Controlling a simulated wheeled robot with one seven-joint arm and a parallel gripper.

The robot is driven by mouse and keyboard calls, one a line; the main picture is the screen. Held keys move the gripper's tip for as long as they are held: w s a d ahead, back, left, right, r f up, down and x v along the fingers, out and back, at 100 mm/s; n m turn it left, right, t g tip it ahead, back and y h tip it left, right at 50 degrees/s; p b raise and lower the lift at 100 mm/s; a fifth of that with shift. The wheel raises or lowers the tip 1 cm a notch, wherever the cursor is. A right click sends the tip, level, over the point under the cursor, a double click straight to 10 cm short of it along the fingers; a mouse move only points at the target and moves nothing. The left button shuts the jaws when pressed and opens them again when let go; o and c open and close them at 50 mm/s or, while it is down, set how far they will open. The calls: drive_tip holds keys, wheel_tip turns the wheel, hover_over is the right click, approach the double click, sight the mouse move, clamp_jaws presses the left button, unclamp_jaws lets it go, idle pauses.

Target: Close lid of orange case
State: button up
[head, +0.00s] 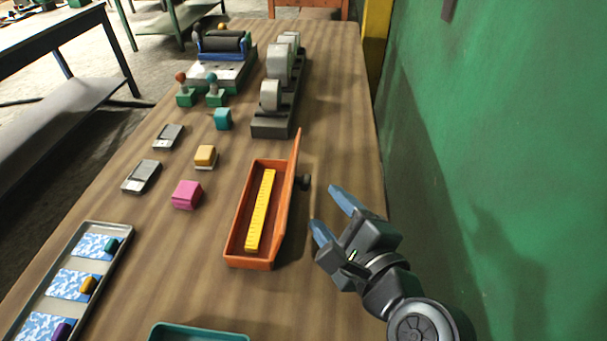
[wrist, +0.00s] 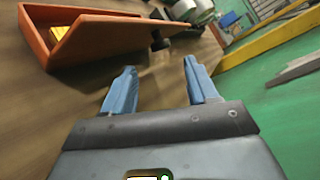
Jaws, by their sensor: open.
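The orange case (head: 240,247) sits on the wooden table in the middle of the head view. A yellow ruler-like strip (head: 260,212) lies inside it. Its lid (head: 293,185) is raised along the case's right side, standing about upright. The case also shows at the upper left of the wrist view (wrist: 38,42), with the lid (wrist: 105,40) towards me. A small dark knob (head: 304,182) sits at the lid's outer face. My gripper (head: 331,211) is open and empty, to the right of the lid and apart from it. Its two blue fingers also show in the wrist view (wrist: 162,90).
A green wall (head: 490,130) runs close along the table's right side. A pink block (head: 186,195), a yellow block (head: 205,156) and grey boxes lie left of the case. A tape dispenser (head: 272,115) stands behind it. A tray (head: 85,240) is at the left, a teal bin (head: 198,333) in front.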

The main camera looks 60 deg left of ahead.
drive_tip(key=x, duration=0.7)
drive_tip(key=shift+a+p, duration=0.25)
drive_tip(key=shift+p, duration=0.05)
drive_tip(key=shift+c, duration=0.3)
clamp_jaws()
